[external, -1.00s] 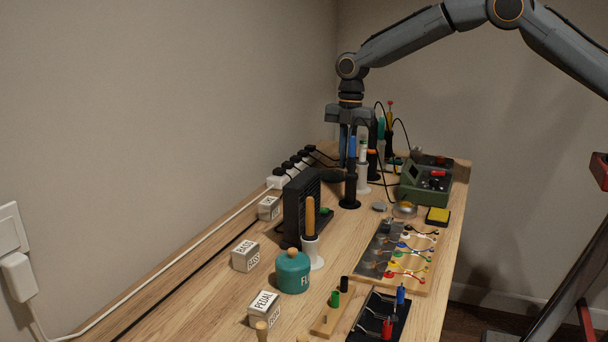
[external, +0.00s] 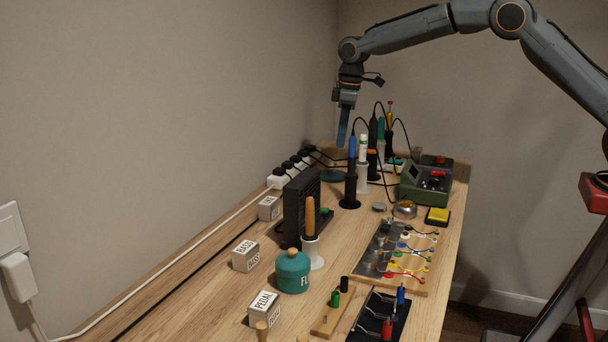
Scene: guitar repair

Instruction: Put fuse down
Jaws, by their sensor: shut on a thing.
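My gripper (external: 342,143) is in the external view, raised above the far end of the workbench (external: 205,290). Its fingers show as one narrow blue-grey shape pointing down, seen edge-on. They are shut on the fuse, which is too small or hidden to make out. The gripper is above and a little left of the blue-handled tool (external: 352,148) in its black stand, and apart from the bench top.
A power strip (external: 285,178), a black fan-like box (external: 302,205) and a green device (external: 426,186) stand nearby. Bare bench lies along the front left.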

